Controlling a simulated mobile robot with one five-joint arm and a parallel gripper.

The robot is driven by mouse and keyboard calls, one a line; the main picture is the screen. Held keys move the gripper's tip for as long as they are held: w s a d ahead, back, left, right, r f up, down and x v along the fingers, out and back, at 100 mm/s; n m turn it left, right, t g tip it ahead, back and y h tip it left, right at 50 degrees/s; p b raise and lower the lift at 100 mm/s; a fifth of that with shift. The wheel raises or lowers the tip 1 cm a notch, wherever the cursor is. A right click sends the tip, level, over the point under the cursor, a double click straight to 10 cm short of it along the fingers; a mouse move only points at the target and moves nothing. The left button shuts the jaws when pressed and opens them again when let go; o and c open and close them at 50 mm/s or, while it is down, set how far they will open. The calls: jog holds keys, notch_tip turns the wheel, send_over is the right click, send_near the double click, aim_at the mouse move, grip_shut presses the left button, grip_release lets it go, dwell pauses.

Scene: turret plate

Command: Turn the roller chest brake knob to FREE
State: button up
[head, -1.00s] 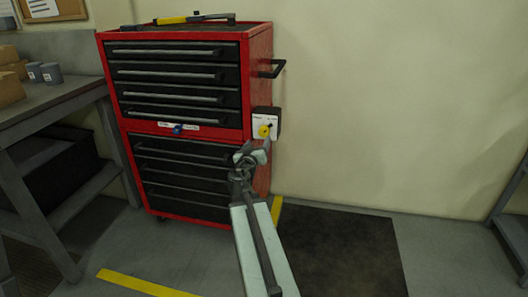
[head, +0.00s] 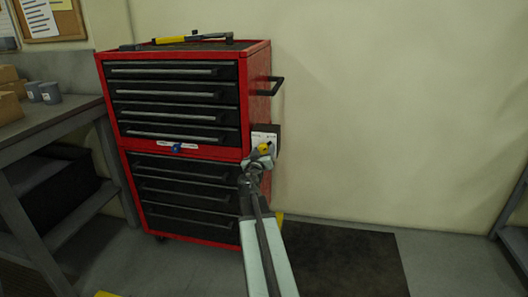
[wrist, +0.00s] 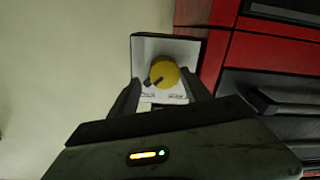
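The yellow round knob (head: 264,149) is on a white-faced plate in a dark box (head: 266,131) on the right side of the red roller chest (head: 258,110). My gripper (head: 258,160) is right at the knob and partly hides the plate. In the wrist view the yellow knob (wrist: 166,70) has a dark pointer aimed toward the lower left. Small print on the plate (wrist: 150,45) is too small to read. My gripper (wrist: 160,97) is open, one finger low on each side of the knob, with a gap visible to both. Contact cannot be told.
A small blue knob (head: 177,148) with a label strip is on the chest front. A black handle (head: 270,86) sticks out above the box. A yellow-handled tool (head: 195,38) lies on top.

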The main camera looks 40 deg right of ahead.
jog(key=shift+w+a+f, duration=0.1)
jog(key=shift+w+a, duration=0.2)
jog(key=shift+w, duration=0.15)
grip_shut()
jog(key=shift+s+d, duration=0.15)
jog(key=c, duration=1)
grip_release()
jog(key=shift+n, duration=0.5)
grip_shut()
grip_release()
jog(key=shift+s+f+n, duration=0.1)
jog(key=shift+n, duration=0.9)
jog(key=n, duration=0.6)
jog(key=shift+d, duration=0.1)
jog(key=n, duration=0.4)
jog(key=shift+n, duration=0.4)
jog(key=shift+o, duration=0.3)
jog(key=shift+w+f+n, duration=0.1)
jog(key=shift+w+n, duration=0.1)
jog(key=shift+n, duration=1.8)
